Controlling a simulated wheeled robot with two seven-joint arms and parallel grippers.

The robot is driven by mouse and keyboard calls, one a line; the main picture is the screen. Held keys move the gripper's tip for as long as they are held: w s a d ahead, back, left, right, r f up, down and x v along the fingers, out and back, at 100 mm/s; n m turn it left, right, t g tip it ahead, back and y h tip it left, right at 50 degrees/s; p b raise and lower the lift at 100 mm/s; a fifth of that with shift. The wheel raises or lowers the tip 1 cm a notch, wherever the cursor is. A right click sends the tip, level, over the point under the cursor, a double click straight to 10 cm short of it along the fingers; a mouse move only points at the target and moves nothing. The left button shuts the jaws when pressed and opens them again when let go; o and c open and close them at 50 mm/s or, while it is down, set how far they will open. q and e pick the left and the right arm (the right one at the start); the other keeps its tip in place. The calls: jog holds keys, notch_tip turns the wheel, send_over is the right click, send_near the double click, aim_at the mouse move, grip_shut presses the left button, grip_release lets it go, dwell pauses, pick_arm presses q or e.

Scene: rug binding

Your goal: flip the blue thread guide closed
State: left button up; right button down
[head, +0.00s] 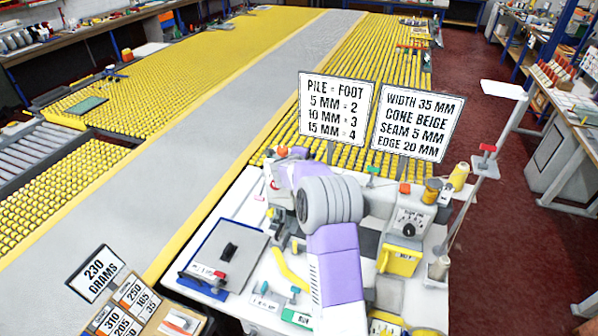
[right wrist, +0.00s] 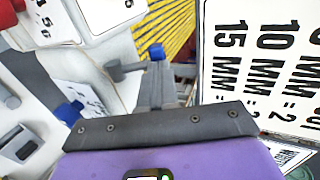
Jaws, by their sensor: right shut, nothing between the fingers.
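My right gripper (right wrist: 155,85) is shut and empty in the right wrist view, its grey fingers pointing up the picture. A small blue piece (right wrist: 157,50) shows right at the fingertips; I cannot tell whether they touch. A second blue piece (right wrist: 68,112) sits on the white machine body (right wrist: 120,58) to the left. I cannot tell for sure which blue piece is the thread guide, or whether it is open or closed. In the head view my purple right arm reaches over the white machine table (head: 232,205) and hides the fingertips and much of the machine. My left gripper is not in view.
Two sign boards (head: 335,107) (head: 416,122) stand behind the machine; one is close on the right in the wrist view (right wrist: 262,65). A yellow cone (head: 459,177) and a thread stand (head: 485,160) are at the right. A grey plate (head: 228,252) lies left of the arm.

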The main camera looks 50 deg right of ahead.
jog(key=r+v, duration=0.1)
jog(key=v, duration=1.2)
jog(key=shift+a, duration=0.1)
